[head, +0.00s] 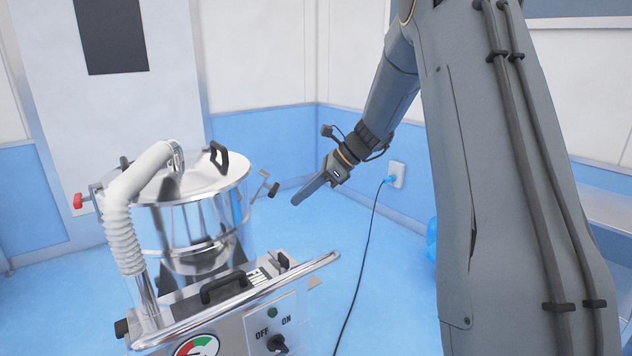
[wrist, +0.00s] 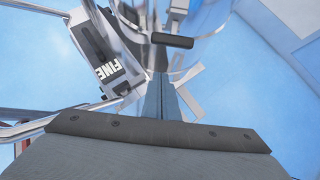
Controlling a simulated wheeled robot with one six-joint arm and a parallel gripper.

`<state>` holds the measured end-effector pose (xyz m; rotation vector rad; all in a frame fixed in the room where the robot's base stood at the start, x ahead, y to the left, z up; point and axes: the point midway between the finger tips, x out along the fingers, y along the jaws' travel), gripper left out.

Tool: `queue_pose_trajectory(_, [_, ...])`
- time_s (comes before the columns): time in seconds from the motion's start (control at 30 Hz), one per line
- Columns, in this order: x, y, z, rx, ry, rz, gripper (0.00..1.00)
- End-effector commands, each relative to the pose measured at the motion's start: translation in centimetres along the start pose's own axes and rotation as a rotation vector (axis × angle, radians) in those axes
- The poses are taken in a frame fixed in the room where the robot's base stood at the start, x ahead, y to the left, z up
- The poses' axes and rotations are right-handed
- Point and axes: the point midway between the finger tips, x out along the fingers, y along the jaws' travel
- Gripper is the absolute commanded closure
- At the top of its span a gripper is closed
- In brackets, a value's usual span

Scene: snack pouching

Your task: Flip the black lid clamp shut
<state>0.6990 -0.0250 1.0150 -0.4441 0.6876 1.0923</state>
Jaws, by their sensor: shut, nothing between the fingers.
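The lid clamp shows at the right side of the steel hopper (head: 195,222), just below the lid. Its black grip (head: 273,190) sticks outward from the hopper on a thin metal arm. In the wrist view a black bar (wrist: 172,41), which looks like the clamp's grip, lies just beyond the fingertips. The shiny round lid (head: 190,180) sits on the hopper and has black handles on top. My gripper (head: 297,201) is shut and empty, pointing down and left. Its tips are a little right of the clamp's grip and appear apart from it. In the wrist view the shut fingers (wrist: 163,78) point toward the bar.
A white corrugated hose (head: 125,215) arches over the hopper's left side. The machine base has a black handle (head: 222,287), a metal rail (head: 310,272) and an OFF/ON knob (head: 278,344). A black cable (head: 362,265) hangs from a wall socket.

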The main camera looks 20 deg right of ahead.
Motion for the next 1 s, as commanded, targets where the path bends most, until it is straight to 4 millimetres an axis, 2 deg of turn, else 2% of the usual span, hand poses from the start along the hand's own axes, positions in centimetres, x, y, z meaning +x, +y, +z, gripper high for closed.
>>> queue_pose_trajectory(0.03, [-0.1,0.0,1.3,-0.005,-0.001,0.000,1.00])
queue_pose_trajectory(0.1, [0.1,0.1,2.2,-0.005,-0.001,0.000,1.00])
queue_pose_trajectory(0.3, [0.5,0.0,3.6,-0.003,0.000,-0.002,1.00])
queue_pose_trajectory(0.67, [0.4,-0.2,3.5,-0.001,0.000,-0.003,1.00])
queue_pose_trajectory(1.0, [0.3,0.1,4.4,-0.002,0.038,0.000,1.00])
